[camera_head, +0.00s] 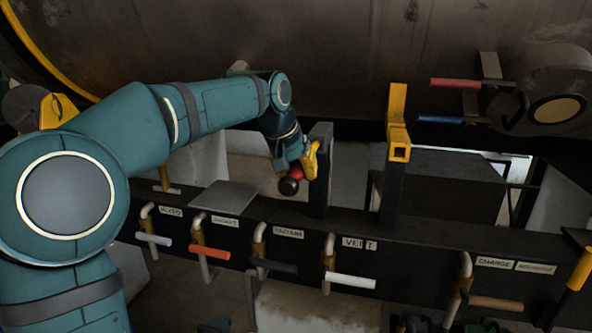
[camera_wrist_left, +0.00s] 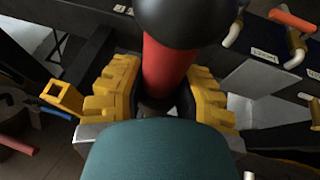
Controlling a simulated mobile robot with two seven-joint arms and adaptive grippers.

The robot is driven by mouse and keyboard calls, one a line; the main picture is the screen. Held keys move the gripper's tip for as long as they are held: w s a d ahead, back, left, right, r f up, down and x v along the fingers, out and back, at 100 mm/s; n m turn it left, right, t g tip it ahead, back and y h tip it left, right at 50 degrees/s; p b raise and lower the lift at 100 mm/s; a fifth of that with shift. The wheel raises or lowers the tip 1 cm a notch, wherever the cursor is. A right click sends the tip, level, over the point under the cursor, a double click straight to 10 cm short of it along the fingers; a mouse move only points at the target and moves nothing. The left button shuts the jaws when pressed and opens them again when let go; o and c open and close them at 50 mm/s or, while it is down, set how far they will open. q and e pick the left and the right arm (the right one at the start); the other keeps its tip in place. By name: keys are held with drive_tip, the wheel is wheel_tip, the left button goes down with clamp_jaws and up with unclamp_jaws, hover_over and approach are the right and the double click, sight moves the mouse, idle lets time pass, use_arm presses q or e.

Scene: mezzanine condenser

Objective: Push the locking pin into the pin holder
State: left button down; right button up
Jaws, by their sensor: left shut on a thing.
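The locking pin shows a red shaft (camera_wrist_left: 168,65) and a black ball knob (camera_wrist_left: 188,15) in the left wrist view. In the head view its knob (camera_head: 288,186) hangs low in front of the black post. My left gripper (camera_head: 303,168) is shut on the pin, its yellow fingers (camera_wrist_left: 165,95) on both sides of the red shaft. A yellow bracket with a square opening (camera_head: 398,120), seemingly the pin holder, tops a post right of the gripper, apart from it. It also shows in the left wrist view (camera_wrist_left: 62,98). The pin's far end is hidden. My right gripper is out of view.
A black beam (camera_head: 420,235) crosses below, with labelled valves and coloured handles, including a red one (camera_head: 209,253) and a white one (camera_head: 350,280). A short dark post (camera_head: 320,190) stands beside the gripper. A large metal tank (camera_head: 330,55) fills the background.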

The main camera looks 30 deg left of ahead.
sight(313, 145)
use_arm(q)
drive_tip(key=shift+w+a+r, duration=0.1)
drive_tip(key=shift+w+a, duration=0.05)
drive_tip(key=shift+w, duration=0.55)
drive_tip(key=shift+w+a, duration=0.15)
drive_tip(key=shift+w, duration=0.55)
drive_tip(key=shift+w, duration=0.15)
drive_tip(key=shift+w+a, duration=0.45)
drive_tip(key=shift+w, duration=1.4)
drive_tip(key=shift+w+a, duration=0.5)
drive_tip(key=shift+w, duration=1.35)
drive_tip(key=shift+w+a, duration=0.45)
drive_tip(key=shift+w, duration=1.4)
drive_tip(key=shift+w, duration=0.1)
drive_tip(key=c, duration=0.7)
unclamp_jaws()
